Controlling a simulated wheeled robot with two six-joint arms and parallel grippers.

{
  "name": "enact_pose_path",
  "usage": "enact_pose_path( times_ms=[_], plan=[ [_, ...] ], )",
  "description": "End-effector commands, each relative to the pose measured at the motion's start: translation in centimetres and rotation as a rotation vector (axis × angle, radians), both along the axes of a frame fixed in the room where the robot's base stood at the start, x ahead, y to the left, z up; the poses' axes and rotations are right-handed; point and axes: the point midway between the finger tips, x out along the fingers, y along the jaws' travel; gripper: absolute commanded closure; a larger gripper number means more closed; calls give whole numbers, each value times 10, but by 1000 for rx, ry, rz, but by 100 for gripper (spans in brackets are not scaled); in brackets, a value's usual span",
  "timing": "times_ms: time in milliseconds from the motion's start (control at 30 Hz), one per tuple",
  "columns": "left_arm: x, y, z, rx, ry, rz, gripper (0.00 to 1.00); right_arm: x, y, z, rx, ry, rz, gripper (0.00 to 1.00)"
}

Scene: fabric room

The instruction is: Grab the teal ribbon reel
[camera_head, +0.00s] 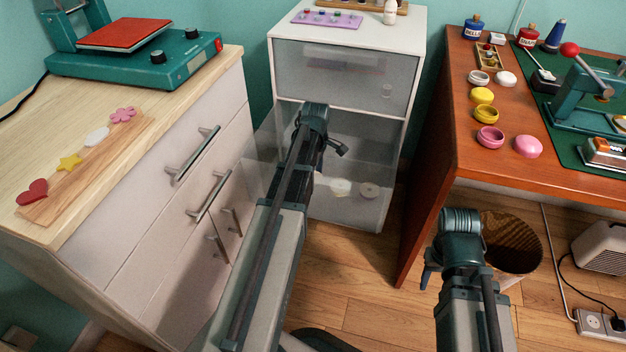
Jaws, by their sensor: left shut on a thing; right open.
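I cannot make out a teal ribbon reel in this view. A clear lower drawer (349,212) of the white drawer unit seems pulled out, with a pale round item (341,187) and a pale reel-like disc (369,191) showing through it. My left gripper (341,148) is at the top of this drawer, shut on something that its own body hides. My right gripper (428,277) is open and empty, low in front of the brown desk.
The white drawer unit (408,45) has a clear upper drawer (330,82), which is closed. A wooden-topped cabinet (205,75) stands left. The brown desk (447,130) stands right, with jars and a press on it. A dark bin (512,240) stands near my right gripper.

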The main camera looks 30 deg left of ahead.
Motion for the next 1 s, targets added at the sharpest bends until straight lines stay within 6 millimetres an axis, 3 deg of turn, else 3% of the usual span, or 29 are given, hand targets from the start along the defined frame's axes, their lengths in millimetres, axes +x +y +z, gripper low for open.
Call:
enact_pose_path(
  times_ms=[267,467,1000],
  plan=[
    [0,0,3,0,0,0,80,0,0,3,0,0,0,50],
    [0,0,17,0,0,0,80,0,0,17,0,0,3,50],
    [0,0,94,0,0,0,80,0,-1,94,-7,1,0,50]
  ],
)
